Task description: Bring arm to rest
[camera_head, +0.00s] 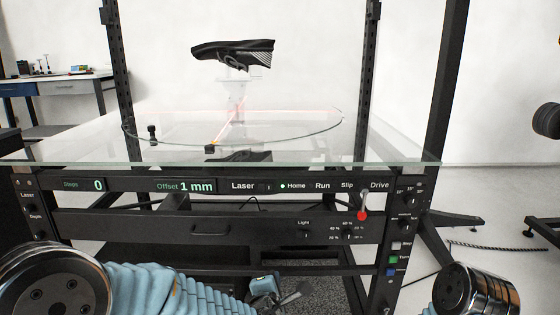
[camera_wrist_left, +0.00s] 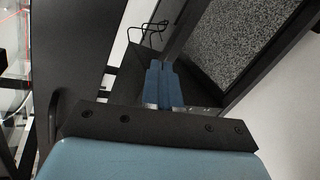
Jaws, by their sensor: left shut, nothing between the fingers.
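My left gripper (camera_wrist_left: 163,66) shows in the left wrist view. Its two blue fingers are together, with nothing between them. In the head view my left arm, in a blue ribbed sleeve, lies low at the bottom left, below and in front of the turntable rig. Part of my right arm shows at the bottom right edge, but its gripper is out of view. A black shoe (camera_head: 233,53) rests on a clear stand above the glass turntable disc (camera_head: 300,132), well away from my arms.
The rig's control panel (camera_head: 225,186) spans the front, with lit displays, knobs and a red-tipped lever (camera_head: 362,214). Dark frame posts stand on both sides. A workbench (camera_head: 52,86) is at the back left. Open floor shows at the right.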

